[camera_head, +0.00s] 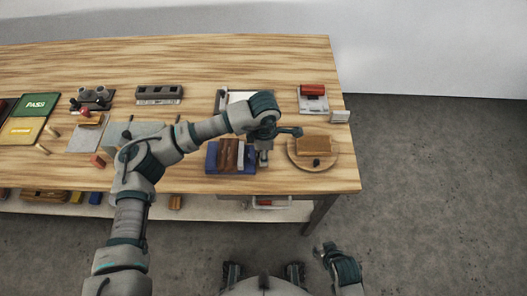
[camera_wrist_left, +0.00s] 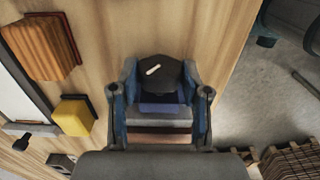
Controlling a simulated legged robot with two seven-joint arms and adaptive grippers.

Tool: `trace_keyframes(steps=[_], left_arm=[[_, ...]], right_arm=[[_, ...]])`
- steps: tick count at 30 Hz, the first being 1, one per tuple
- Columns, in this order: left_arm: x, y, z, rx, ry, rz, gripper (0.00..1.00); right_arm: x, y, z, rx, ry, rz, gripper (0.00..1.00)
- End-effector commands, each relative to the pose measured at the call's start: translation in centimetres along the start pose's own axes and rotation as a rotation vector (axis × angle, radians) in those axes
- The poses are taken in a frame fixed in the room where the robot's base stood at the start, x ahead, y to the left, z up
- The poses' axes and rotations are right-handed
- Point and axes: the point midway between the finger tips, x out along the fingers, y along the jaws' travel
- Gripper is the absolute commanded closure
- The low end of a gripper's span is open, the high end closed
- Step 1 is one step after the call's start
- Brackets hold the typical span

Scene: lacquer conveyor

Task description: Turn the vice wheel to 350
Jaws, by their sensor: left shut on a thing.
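The blue vice (camera_head: 213,158) stands near the front of the table with brown and grey pieces on it. My left arm reaches over from the left, and its gripper (camera_head: 264,152) points down at the vice's right end. In the left wrist view, the left gripper (camera_wrist_left: 160,108) is shut on a dark, many-sided wheel (camera_wrist_left: 172,76) with a short white mark on its face. The wheel's far side shows beyond the fingers; I cannot read an angle from it. My right gripper (camera_head: 325,249) is open and empty, off the table at the lower right.
A round wooden board (camera_head: 297,161) with a brown block (camera_head: 314,145) lies right of the vice. A red-topped device (camera_head: 312,96) stands behind it. Green and yellow trays (camera_head: 35,104) lie at the far left. The floor right of the table is clear.

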Motion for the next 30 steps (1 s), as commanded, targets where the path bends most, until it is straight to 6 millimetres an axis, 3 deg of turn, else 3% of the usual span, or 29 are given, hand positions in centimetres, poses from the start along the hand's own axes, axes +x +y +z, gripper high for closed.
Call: trace_keyframes(steps=[17, 26, 30], left_arm=[[-0.2, 0.2, 0.0, -0.002, -0.001, -0.046, 0.88], [-0.1, 0.6, 0.1, -0.005, -0.003, -0.213, 0.88], [0.1, 0.8, 0.1, -0.006, -0.004, -0.334, 0.88]], right_arm=[[-0.1, -0.1, 0.3, -0.001, -0.013, -0.002, 0.60], [-0.1, -0.1, 0.7, 0.000, -0.028, -0.002, 0.60], [0.5, -0.5, -0.9, 0.000, 0.059, -0.009, 0.60]])
